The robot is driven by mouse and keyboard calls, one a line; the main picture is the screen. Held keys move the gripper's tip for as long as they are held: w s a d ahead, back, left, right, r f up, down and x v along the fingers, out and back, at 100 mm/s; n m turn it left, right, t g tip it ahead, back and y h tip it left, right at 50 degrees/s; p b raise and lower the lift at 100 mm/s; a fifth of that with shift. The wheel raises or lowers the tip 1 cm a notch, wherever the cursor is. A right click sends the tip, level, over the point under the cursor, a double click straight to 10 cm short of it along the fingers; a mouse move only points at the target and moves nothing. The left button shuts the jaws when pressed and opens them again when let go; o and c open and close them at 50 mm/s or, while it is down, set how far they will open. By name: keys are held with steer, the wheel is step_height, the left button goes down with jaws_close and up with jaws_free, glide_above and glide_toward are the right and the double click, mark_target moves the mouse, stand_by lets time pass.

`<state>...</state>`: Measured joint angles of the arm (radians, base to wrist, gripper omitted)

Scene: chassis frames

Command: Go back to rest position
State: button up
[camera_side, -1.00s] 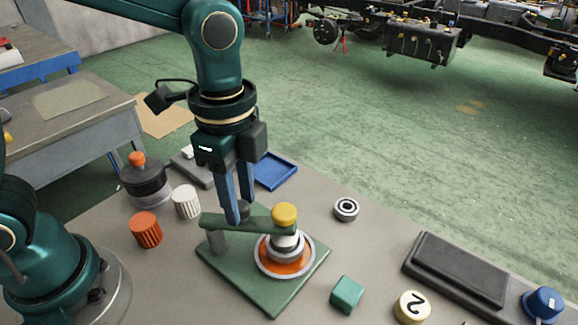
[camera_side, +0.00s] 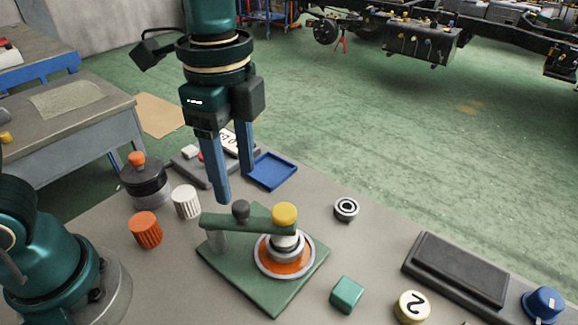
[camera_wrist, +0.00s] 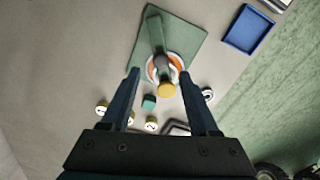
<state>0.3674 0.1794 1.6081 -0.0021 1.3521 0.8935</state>
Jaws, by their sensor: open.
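My gripper (camera_side: 235,175) is open and empty, its two blue fingers spread and pointing down. It hangs above and behind the green fixture (camera_side: 272,295), apart from it. The fixture has a green lever arm (camera_side: 260,216) with a dark knob (camera_side: 240,209) and a yellow knob (camera_side: 284,213) above an orange disc with a pale rim (camera_side: 284,262). In the wrist view the fixture (camera_wrist: 190,30) lies beyond the fingers, with the yellow knob (camera_wrist: 167,90) between them.
An orange ribbed cap (camera_side: 146,230), a white ribbed cap (camera_side: 186,202) and a dark round pot (camera_side: 146,181) stand at left. A blue tray (camera_side: 272,172) is behind. A teal block (camera_side: 347,294), a yellow disc marked 2 (camera_side: 412,307) and a black pad (camera_side: 456,270) are at right.

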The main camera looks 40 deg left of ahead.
steer(key=shift+w+a+r, duration=0.1)
steer(key=shift+a+r, duration=0.05)
steer(key=shift+r, duration=0.05)
steer(key=s+a+n+t, duration=0.5)
steer(key=s+a+n, duration=0.2)
steer(key=n, duration=0.7)
steer(key=shift+a+f+t, duration=0.3)
steer(key=shift+a+f, duration=0.1)
steer(key=shift+a, duration=0.5)
